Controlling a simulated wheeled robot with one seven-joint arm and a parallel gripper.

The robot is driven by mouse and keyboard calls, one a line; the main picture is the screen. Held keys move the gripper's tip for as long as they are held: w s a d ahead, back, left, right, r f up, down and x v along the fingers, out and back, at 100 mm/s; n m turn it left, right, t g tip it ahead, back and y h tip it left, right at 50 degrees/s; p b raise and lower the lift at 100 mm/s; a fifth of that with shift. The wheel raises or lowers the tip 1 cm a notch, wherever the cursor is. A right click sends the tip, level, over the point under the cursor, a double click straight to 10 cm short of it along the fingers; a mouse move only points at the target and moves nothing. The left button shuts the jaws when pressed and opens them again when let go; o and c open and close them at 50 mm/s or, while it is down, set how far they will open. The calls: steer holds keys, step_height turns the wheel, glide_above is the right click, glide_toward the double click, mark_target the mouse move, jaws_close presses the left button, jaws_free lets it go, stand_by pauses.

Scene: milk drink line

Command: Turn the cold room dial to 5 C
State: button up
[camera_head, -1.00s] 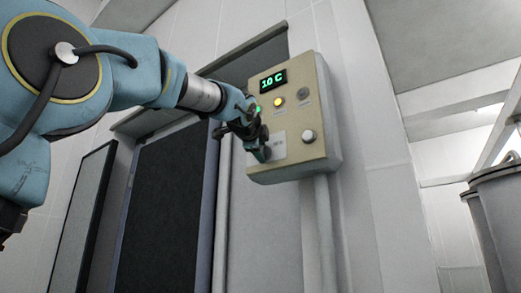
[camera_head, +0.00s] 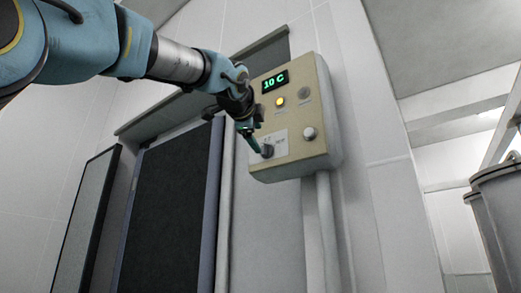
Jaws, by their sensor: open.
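The cold room control box (camera_head: 300,158) is a beige panel on the wall. Its green display (camera_head: 275,82) reads 10 C. A dark dial (camera_head: 267,151) sits at the lower left of the panel, on a white label plate (camera_head: 280,142). My gripper (camera_head: 253,147) is open at the left edge of the panel, its fingertips just left of the dial. I cannot tell whether a fingertip touches the dial. The dial's pointer direction is too small to tell.
The panel also has a lit yellow lamp (camera_head: 280,102), a grey round part (camera_head: 304,92) and a pale round knob (camera_head: 309,133). A dark door (camera_head: 165,215) stands left. Grey tanks (camera_head: 498,205) stand at the right. The space before the panel's right side is clear.

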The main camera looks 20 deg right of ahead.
steer(key=v, duration=0.2)
steer(key=shift+s+a+b, duration=0.25)
steer(key=shift+s+b, duration=0.05)
stand_by(0.3)
